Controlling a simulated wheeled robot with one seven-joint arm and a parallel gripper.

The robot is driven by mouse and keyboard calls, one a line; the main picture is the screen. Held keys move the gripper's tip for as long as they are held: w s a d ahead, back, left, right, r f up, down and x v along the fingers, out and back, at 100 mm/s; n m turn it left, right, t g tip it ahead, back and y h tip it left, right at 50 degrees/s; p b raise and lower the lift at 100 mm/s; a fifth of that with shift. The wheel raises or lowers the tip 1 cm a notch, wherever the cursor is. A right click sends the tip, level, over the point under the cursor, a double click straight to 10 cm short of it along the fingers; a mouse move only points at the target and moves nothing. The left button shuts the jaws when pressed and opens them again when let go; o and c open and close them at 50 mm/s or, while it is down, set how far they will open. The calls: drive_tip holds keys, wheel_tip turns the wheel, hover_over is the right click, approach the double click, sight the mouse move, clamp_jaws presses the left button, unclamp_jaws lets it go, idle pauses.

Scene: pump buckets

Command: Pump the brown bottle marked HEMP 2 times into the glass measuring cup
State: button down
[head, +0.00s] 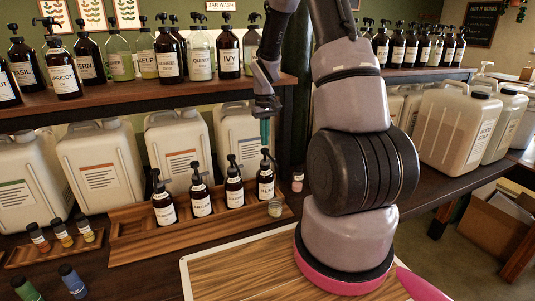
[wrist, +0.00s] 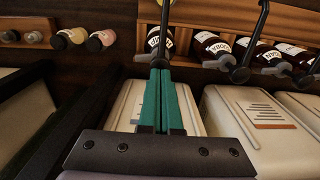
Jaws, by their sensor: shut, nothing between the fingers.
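The brown HEMP bottle (head: 266,188) stands at the right end of a row of pump bottles in a wooden tray (head: 152,237). Its black pump faces the front. The glass measuring cup (head: 275,208) sits just in front of it, under the nozzle side. My gripper (head: 265,142) is shut and empty, its teal fingers pointing down right over the HEMP pump head. In the wrist view the shut fingertips (wrist: 160,68) overlap the pump of the HEMP bottle (wrist: 154,40). I cannot tell whether they touch. The cup is not visible in the wrist view.
Other pump bottles (head: 234,191) stand close to the left of HEMP. White jugs (head: 178,146) stand behind, under a shelf (head: 140,98) of more bottles. A small pink-labelled vial (head: 297,182) stands to the right. Small vials (head: 62,233) sit at the left.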

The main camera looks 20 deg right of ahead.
sight(265, 149)
drive_tip(key=shift+f, duration=1.55)
drive_tip(key=shift+r, duration=1.35)
